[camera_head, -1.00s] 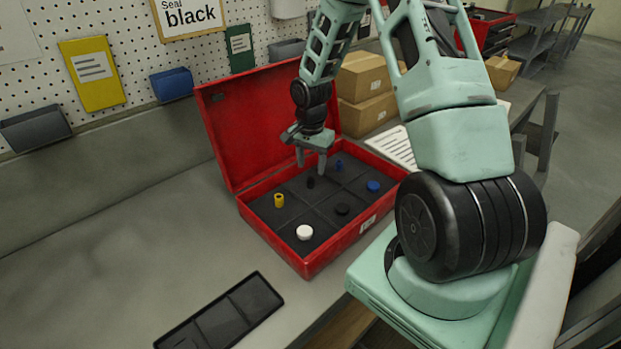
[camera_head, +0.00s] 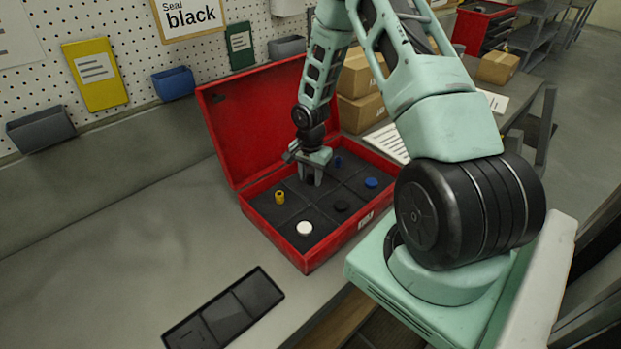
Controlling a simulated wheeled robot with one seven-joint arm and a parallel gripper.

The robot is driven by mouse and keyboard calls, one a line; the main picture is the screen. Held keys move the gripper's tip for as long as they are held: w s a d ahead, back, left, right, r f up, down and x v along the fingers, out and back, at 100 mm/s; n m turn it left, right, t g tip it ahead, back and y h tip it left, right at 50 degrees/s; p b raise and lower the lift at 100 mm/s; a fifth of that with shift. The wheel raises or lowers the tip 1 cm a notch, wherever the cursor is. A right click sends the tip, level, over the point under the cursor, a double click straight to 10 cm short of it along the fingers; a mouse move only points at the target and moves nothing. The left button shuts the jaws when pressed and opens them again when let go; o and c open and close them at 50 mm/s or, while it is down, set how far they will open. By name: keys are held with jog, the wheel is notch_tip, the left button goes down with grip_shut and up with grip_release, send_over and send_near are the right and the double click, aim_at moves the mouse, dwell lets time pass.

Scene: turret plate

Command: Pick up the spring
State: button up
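An open red case (camera_head: 277,245) with a dark compartment insert stands on the workbench and holds several small parts. My gripper (camera_head: 311,182) points down into the case, its fingertips low over a far-left compartment. Its fingers are close together; whether they grip anything is too small to tell. The small upright black part seen there earlier is hidden at the fingers. A yellow cylinder (camera_head: 280,197), a white round part (camera_head: 304,228), a black disc (camera_head: 341,205), a blue disc (camera_head: 371,183) and a small blue part (camera_head: 337,162) sit in other compartments. I cannot make out which part is the spring.
The case's raised lid (camera_head: 250,120) stands behind and left of my gripper. A black divided tray (camera_head: 229,316) lies at the bench's front. Cardboard boxes (camera_head: 364,108) and a white sheet (camera_head: 388,143) are beyond the case. The bench left of the case is clear.

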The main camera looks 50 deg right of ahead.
grip_shut()
jog(key=shift+r, duration=0.15)
